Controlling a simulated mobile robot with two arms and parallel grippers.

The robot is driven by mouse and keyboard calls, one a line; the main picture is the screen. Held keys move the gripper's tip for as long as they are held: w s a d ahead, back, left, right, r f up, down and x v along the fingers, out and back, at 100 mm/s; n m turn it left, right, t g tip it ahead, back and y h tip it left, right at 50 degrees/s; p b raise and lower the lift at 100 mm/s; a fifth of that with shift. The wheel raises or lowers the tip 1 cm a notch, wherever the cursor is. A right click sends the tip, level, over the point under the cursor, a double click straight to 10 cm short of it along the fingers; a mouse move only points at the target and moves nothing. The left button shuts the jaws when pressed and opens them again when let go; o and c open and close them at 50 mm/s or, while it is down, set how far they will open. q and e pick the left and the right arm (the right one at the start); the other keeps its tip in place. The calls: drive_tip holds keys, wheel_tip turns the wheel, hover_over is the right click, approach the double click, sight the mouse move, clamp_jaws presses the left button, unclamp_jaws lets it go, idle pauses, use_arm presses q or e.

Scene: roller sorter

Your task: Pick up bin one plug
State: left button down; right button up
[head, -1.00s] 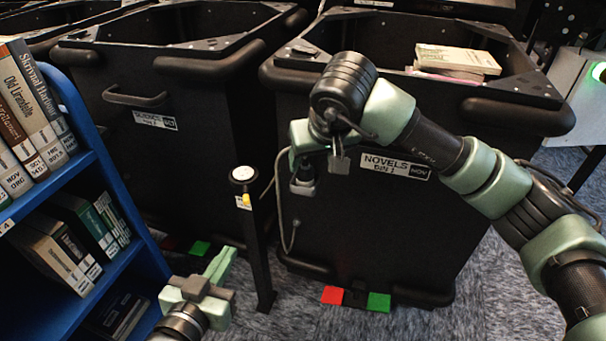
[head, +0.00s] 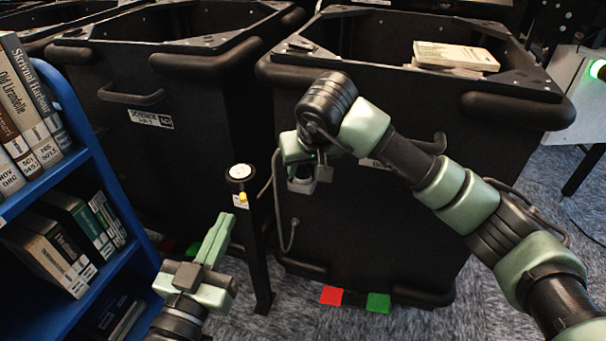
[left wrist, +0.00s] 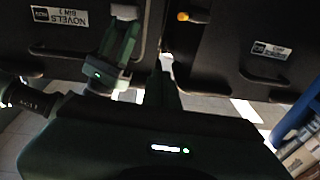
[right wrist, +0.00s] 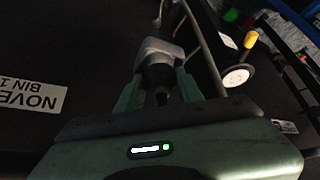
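The grey bin one plug (head: 300,186) is at the front of the black novels bin, with its cable hanging down. It also shows in the right wrist view (right wrist: 160,58), large and close. My right gripper (head: 322,174) is at the plug, its fingers spread on either side of the plug's dark neck in the right wrist view (right wrist: 160,92). Gaps show beside the neck, and I see no firm clamp. My left gripper (head: 218,238) is low between the blue shelf and the post, its fingers together and empty. In the left wrist view they form a dark wedge (left wrist: 164,88).
The novels bin (head: 400,225) holds books (head: 455,56). A black post (head: 252,235) with a white top stands left of the plug. A science bin (head: 190,95) and a blue bookshelf (head: 95,165) are at left. Red (head: 331,296) and green (head: 378,303) floor markers lie below.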

sight(306, 172)
clamp_jaws()
drive_tip(key=shift+r, duration=0.2)
